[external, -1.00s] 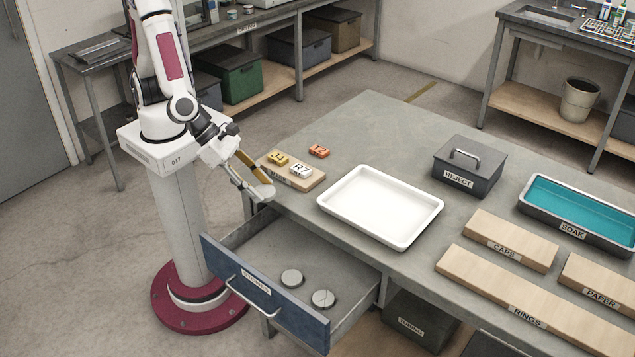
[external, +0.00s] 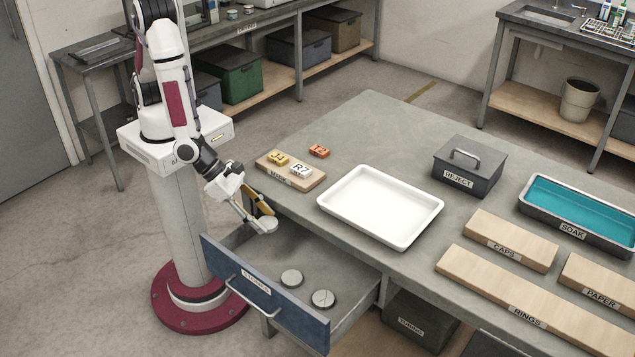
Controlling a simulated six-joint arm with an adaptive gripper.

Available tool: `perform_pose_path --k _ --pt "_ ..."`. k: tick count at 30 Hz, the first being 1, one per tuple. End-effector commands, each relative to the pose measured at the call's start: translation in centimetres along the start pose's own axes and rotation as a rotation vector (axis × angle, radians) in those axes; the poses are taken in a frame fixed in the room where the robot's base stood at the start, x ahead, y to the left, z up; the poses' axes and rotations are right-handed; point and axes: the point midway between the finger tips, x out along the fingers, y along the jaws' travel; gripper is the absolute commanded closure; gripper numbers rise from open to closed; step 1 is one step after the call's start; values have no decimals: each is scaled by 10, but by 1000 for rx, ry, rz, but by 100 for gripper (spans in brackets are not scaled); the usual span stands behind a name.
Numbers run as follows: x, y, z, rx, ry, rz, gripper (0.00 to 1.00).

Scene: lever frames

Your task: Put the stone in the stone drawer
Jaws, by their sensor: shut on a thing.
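The blue-fronted drawer (external: 222,265), labelled as the stones drawer, is pulled out from the table's front left. Two round grey stones (external: 291,278) (external: 323,298) lie flat inside it, towards its right side. My gripper (external: 262,218) is shut on a flat round grey stone (external: 266,226). It holds that stone over the back left part of the drawer, apart from the two others. The exact height above the drawer floor is hard to tell.
A wooden board (external: 306,184) with marked yellow and white blocks lies on the table behind my gripper, an orange block (external: 319,151) beside it. An empty white tray (external: 334,204) stands to the right. A lidded reject box (external: 482,170) is farther right.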

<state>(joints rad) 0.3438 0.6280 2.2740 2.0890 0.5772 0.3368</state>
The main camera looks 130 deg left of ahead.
Motion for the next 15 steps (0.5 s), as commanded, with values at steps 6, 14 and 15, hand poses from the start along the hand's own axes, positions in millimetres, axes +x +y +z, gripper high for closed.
perform_pose_path --k 6,14,15 --pt "19 0 -17 3 2 2 84" --pt "41 0 -36 2 2 2 84" --pt "44 0 -40 2 3 1 84"
